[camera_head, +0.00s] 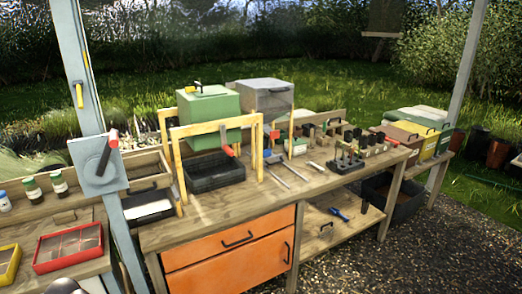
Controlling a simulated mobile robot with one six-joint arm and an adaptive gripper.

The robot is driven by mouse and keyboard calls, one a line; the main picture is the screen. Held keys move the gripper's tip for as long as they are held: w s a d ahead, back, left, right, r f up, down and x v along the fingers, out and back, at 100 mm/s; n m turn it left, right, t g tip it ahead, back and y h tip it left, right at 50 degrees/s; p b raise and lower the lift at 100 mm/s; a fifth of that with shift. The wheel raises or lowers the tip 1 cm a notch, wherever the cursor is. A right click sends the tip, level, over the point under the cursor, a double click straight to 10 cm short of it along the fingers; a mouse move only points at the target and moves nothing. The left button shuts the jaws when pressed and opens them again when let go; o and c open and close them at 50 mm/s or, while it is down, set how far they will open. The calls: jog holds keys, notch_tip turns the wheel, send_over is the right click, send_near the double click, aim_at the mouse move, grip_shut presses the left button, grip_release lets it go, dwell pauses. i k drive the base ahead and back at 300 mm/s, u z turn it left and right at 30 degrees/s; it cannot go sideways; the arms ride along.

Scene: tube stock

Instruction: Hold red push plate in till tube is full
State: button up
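I cannot tell for certain which part is the red push plate. A small red piece (228,150) sits by the yellow frame, above the black tray. Another small red piece (274,134) is on the bench right of the frame, beside a blue part. A red handle (113,138) is on the grey plate on the post at left. Several dark upright cylinders (348,137) stand at the right of the bench; whether one is the tube, and how full it is, I cannot tell. My gripper is not in view.
A wooden bench (215,213) with orange drawers (230,250) fills the middle. A black tray (214,174) lies under the yellow frame (177,160). A red-rimmed box (68,247) and small bottles (59,184) are at left. Pale posts stand left and right. Gravel ground is open at lower right.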

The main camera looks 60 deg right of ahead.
aim_at(273, 135)
jog(key=u, duration=0.1)
jog(key=k, duration=1.35)
jog(key=z, duration=1.8)
jog(key=i, duration=1)
jog(key=u, duration=0.15)
